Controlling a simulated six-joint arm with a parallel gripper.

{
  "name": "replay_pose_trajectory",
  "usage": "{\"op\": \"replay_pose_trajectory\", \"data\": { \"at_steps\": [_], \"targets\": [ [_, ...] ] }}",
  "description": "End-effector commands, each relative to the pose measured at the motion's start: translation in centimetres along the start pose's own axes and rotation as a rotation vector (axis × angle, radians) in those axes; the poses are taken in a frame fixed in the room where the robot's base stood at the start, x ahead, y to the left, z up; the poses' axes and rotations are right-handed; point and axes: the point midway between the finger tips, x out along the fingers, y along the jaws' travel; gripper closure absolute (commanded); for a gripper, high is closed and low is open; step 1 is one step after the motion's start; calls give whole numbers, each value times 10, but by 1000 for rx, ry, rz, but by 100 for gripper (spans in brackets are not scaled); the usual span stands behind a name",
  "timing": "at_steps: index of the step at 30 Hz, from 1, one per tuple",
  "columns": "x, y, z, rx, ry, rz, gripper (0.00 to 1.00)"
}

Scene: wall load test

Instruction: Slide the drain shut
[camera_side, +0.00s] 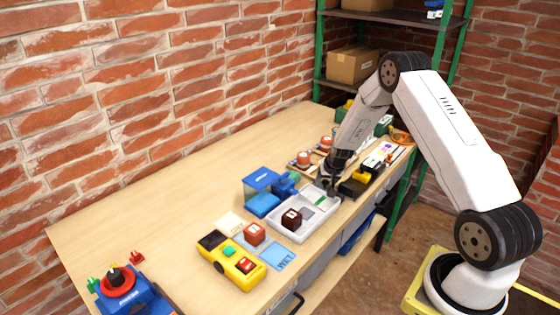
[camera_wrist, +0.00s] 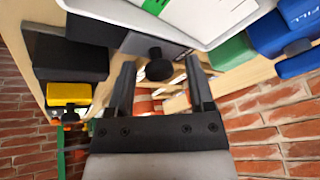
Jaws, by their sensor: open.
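A white tray (camera_side: 273,232) stands on the bench with a dark red block, a grey patch and a green strip inside. The tray's edge (camera_wrist: 225,45) also shows at the top of the wrist view. Below that edge, a black round knob (camera_wrist: 158,68) sticks out by a grey plate (camera_wrist: 148,46), seemingly the drain's slide. How far the slide is open cannot be told. My gripper (camera_side: 327,188) is low at the tray's far right end. In the wrist view my gripper (camera_wrist: 161,72) is open, one finger on each side of the knob, with gaps visible.
A blue block marked FILL (camera_wrist: 295,15) and a green cylinder (camera_wrist: 235,52) are near the tray. A black and yellow fixture (camera_side: 362,180) stands close right of my gripper. A yellow device (camera_side: 230,262) lies nearer the front. The bench's left side is mostly clear.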

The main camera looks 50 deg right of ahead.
Motion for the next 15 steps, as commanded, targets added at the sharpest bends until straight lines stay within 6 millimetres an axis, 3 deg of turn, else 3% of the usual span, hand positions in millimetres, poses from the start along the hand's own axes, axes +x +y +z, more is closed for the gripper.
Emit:
{"op": "replay_pose_trajectory", "data": {
  "at_steps": [15],
  "targets": [
    [-15, -2, -7, 1, 2, -1, 32]
  ]
}}
